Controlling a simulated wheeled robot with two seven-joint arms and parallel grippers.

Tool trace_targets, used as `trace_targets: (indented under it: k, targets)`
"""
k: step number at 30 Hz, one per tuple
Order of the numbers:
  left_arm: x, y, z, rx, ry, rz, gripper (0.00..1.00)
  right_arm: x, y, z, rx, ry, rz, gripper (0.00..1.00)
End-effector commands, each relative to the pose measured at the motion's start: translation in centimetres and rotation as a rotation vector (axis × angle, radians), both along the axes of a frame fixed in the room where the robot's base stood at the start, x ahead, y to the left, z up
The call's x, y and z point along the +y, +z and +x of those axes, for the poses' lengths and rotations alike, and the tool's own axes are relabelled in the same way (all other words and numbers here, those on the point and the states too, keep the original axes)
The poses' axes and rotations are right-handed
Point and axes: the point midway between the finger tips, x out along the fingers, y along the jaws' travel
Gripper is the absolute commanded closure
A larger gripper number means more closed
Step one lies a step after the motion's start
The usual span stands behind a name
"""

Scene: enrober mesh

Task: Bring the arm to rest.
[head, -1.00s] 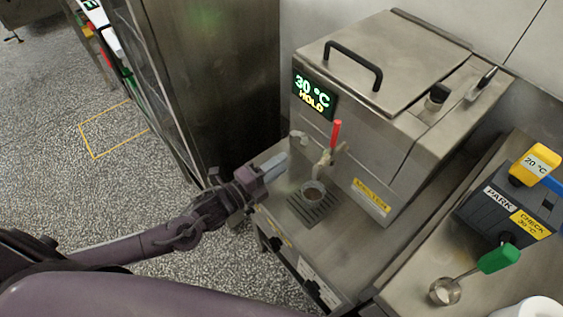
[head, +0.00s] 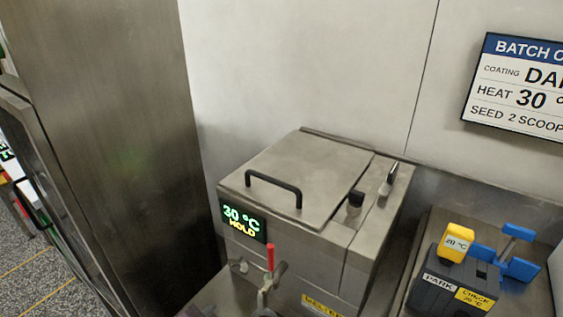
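Neither gripper nor arm shows in the head view now. The steel melter (head: 300,180) stands in the middle, its lid closed under a black handle (head: 272,186). Its display (head: 242,220) reads 30 °C HOLD. The red-handled tap (head: 270,258) is at its front, cut off by the lower edge of the picture. The cup and drip grate below the tap are out of view.
A tall steel cabinet (head: 110,120) stands at the left. A batch sign (head: 520,85) hangs on the wall.

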Motion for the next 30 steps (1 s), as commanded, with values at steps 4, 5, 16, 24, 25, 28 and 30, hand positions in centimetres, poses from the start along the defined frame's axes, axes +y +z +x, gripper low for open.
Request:
trace_targets:
  k: [4, 5, 16, 24, 25, 28, 30]
  targets:
    - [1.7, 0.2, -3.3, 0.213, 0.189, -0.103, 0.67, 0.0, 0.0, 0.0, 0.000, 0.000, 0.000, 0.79]
    - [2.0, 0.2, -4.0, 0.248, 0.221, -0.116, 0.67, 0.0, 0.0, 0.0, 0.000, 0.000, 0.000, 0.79]
    - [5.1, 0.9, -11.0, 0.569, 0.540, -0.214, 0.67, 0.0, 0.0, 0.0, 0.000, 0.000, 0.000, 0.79]
    - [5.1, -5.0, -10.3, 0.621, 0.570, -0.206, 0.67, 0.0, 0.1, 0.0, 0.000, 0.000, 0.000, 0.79]
    - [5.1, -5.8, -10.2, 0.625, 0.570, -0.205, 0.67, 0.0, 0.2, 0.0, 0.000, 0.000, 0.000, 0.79]
    - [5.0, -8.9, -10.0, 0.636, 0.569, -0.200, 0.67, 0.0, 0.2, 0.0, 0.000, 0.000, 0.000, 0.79]
    - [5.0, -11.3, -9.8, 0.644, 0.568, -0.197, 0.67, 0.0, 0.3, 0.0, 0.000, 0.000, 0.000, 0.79]
